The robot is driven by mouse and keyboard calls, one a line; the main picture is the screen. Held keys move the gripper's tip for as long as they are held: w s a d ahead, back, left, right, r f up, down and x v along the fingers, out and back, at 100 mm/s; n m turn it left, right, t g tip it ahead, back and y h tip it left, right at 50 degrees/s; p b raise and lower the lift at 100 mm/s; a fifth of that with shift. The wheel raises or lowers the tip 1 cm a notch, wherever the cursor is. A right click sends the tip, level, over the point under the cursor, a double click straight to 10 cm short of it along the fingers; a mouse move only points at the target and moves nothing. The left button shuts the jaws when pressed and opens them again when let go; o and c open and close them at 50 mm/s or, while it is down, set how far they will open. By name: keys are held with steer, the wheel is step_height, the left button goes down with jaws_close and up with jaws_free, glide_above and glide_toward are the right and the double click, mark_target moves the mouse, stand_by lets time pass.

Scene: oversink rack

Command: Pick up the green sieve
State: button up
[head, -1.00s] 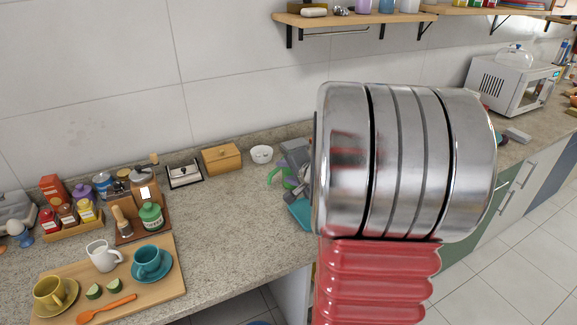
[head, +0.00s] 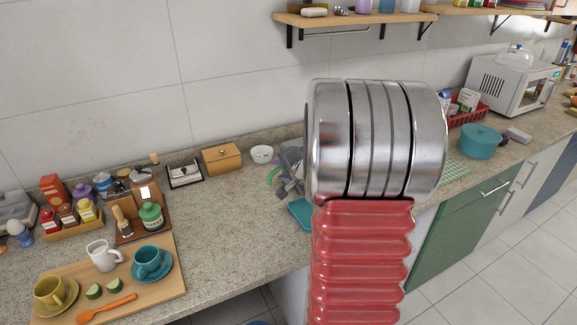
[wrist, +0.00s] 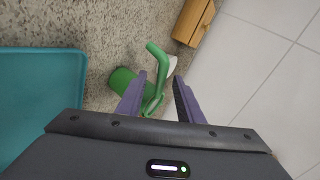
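The green sieve (wrist: 158,58) shows in the wrist view as a bent green handle and a rounded green body between and beyond my gripper's fingers. In the head view only a curved green part of it (head: 273,176) shows on the counter, beside my arm. My gripper (wrist: 160,77) is open, its two purple fingers apart. The green handle lies between the fingertips in the picture; I cannot tell whether either finger touches it. In the head view my arm hides most of the gripper.
A teal tray (wrist: 40,105) lies close on the left in the wrist view. A wooden box (head: 221,158) and a small white bowl (head: 262,154) stand along the wall. A board (head: 185,285) with cups is at the left. A teal pot (head: 481,141) stands right.

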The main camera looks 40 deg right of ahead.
jaws_close()
stand_by(0.3)
stand_by(0.4)
step_height(320, 180, up, 10)
stand_by(0.7)
stand_by(0.5)
